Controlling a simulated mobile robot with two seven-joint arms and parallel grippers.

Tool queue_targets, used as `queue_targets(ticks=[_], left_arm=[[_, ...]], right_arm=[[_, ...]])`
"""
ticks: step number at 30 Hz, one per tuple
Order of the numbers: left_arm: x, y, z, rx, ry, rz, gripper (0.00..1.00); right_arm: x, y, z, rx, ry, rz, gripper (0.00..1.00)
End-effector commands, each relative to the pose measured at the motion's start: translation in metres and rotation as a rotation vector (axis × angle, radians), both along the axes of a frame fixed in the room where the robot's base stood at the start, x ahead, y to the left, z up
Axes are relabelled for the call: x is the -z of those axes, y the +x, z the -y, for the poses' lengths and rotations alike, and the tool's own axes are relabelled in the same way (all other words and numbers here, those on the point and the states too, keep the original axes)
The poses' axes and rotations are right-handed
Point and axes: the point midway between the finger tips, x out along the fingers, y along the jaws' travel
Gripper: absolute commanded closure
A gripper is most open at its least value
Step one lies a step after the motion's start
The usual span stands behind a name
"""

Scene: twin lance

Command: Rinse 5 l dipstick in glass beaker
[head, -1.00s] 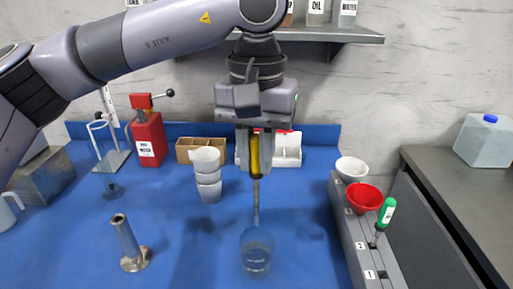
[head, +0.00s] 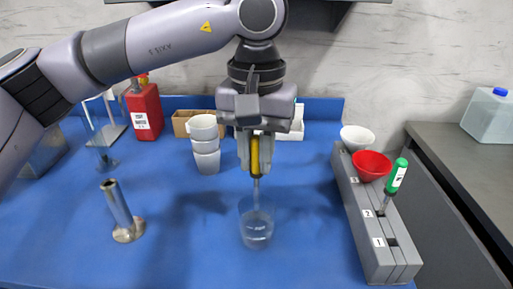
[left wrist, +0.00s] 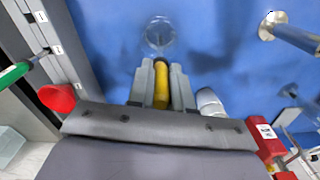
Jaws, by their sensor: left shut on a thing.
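My left gripper (head: 255,165) is shut on the yellow handle of a dipstick (head: 255,150), which hangs upright with its thin metal rod pointing down. The handle also shows between the fingers in the left wrist view (left wrist: 161,85). The clear glass beaker (head: 257,228) stands on the blue mat right below; it shows in the left wrist view (left wrist: 159,33) too. The rod's lower end reaches into the beaker's mouth, but its exact depth is hard to see through the glass. My right gripper is not in view.
A grey rack (head: 366,235) with numbered slots stands at right, with a green-handled stick (head: 397,176), a red bowl (head: 371,165) and a white bowl (head: 357,138). A metal tube on a base (head: 118,205) stands at left. Stacked white cups (head: 205,145) stand behind the gripper.

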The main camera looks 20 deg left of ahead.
Motion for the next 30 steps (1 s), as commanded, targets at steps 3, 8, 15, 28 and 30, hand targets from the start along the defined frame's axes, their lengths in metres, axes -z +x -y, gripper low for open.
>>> queue_targets(ticks=[3,8,15,28,30], left_arm=[[0.013,0.000,0.000,0.000,-0.001,0.000,1.00],[0.025,0.000,0.000,0.000,-0.001,0.000,1.00],[0.035,0.000,0.000,0.000,-0.001,0.000,1.00],[0.036,0.000,0.000,0.000,-0.001,0.000,1.00],[0.036,0.000,0.000,0.000,-0.001,0.000,1.00]], right_arm=[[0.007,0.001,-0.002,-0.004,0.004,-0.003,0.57],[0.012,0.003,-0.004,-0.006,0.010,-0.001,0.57],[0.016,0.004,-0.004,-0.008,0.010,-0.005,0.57],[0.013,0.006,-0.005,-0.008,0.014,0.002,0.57],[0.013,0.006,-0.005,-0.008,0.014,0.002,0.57]])
